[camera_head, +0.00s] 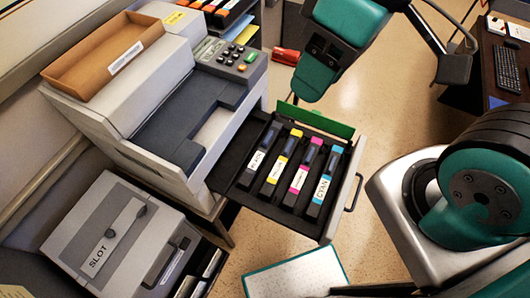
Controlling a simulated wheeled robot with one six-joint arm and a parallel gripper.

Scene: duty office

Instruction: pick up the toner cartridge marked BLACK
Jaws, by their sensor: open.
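The toner cartridge marked BLACK (257,160) lies at the left end of a row in the pulled-out printer drawer (225,179). It is dark with a white label. To its right lie a yellow-marked cartridge (277,165), a magenta-marked one (300,178) and one labelled CYAN (322,187). Teal and black links of my arm hang above and behind the drawer, apart from the cartridges. My gripper's jaws do not show clearly; they seem hidden behind the arm or out of frame. Nothing visible is touching the BLACK cartridge.
The grey printer (165,110) stands left of the drawer, with a brown tray (105,62) on top. A grey box marked SLOT (110,235) sits at lower left. A green flap (315,119) edges the drawer's back. A desk with a keyboard (507,70) is at upper right.

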